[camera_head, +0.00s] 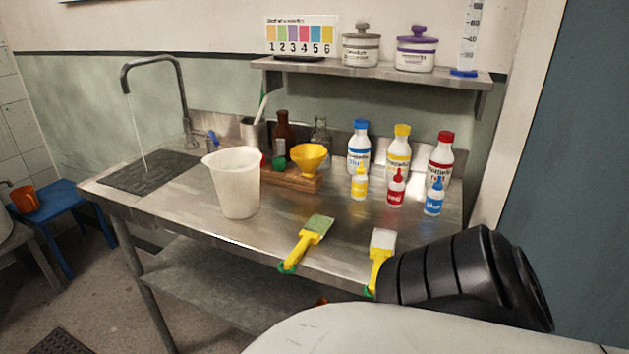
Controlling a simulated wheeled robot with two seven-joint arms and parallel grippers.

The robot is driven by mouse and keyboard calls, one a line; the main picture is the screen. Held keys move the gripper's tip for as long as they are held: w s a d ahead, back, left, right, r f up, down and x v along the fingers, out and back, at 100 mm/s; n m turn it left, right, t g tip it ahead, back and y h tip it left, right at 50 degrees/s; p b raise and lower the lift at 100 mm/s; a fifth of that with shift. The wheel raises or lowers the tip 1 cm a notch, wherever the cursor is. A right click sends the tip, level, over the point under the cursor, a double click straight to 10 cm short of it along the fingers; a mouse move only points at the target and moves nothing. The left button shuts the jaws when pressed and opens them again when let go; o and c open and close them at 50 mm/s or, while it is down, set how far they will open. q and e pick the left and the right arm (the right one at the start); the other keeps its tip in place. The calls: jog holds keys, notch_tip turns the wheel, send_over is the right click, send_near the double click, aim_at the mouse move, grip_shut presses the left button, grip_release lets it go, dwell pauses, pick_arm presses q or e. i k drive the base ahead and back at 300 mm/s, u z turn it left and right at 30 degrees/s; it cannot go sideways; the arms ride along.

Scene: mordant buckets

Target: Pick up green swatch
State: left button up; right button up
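A swatch with a green head (318,225) and a yellow handle lies tilted at the front edge of the steel counter (270,235). Its handle end has a green ring and reaches the edge. A similar piece with a white head (383,239) and yellow handle lies to its right, its lower end close to a black link of my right arm. That arm comes in from the lower right; its gripper fingers do not show. The green swatch is apart from the arm and fully visible. My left gripper is not in view.
A white pitcher (238,184) stands left of the green swatch. A wooden block (293,181) with a yellow funnel (310,157) is behind. Several bottles stand at the back right. A sink (150,172) with a running tap is at left. Counter between pitcher and small bottles is clear.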

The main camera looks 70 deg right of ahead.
aim_at(316, 229)
jog(key=k, duration=0.4)
jog(key=z, duration=0.95)
